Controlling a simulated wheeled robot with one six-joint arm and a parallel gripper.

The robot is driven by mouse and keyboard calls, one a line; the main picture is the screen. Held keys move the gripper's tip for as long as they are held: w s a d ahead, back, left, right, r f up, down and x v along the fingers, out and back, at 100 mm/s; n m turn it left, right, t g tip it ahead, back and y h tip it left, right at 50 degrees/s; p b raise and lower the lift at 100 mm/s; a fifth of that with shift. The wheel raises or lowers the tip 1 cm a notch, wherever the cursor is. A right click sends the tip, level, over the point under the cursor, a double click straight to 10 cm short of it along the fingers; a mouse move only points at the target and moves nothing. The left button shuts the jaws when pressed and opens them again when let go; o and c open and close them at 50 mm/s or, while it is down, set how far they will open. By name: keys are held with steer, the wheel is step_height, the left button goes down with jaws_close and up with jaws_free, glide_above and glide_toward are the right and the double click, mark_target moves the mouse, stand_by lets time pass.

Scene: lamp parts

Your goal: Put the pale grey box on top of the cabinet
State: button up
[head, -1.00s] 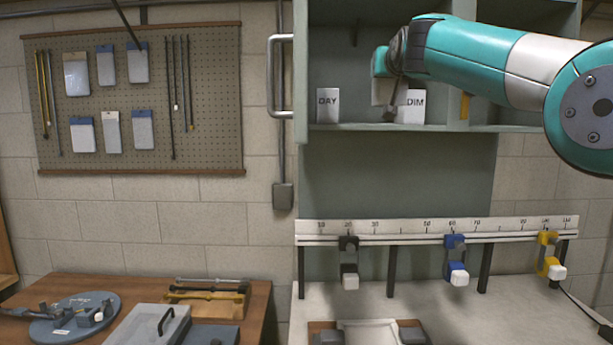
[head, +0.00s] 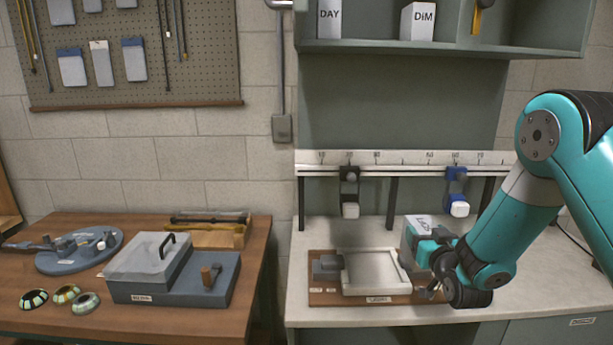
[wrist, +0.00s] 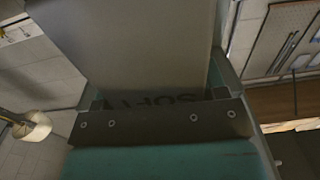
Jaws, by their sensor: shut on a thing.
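The pale grey box (head: 420,222) has dark lettering on its top and is at the right end of the wooden board, over the counter. In the wrist view the box (wrist: 130,45) fills the middle, with letters like SOFT partly hidden by the jaw. My gripper (head: 437,262) is shut on it from the right. I cannot tell whether the box touches the counter. The grey-green cabinet (head: 400,100) stands against the wall, with an open shelf above the counter. The cabinet's top is out of the head view.
Boxes marked DAY (head: 330,18) and DIM (head: 418,20) stand on the cabinet shelf. A ruled rail (head: 400,160) with clamps crosses behind the counter. A white tray (head: 370,272) sits on the board. A wooden table (head: 60,235) with lamp parts is on the left.

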steer(key=shift+h, duration=0.3)
steer(key=s+f, duration=0.1)
steer(key=s, duration=0.1)
steer(key=s+d+f, duration=0.1)
steer(key=s+f, duration=0.1)
steer(key=s+d+f+b, duration=0.1)
steer(key=s+f, duration=0.1)
steer(key=s, duration=0.1)
steer(key=shift+f, duration=0.25)
steer(key=shift+c, duration=0.4)
steer(key=s+f, duration=0.6)
steer(key=f, duration=0.5)
steer(key=shift+f, duration=0.25)
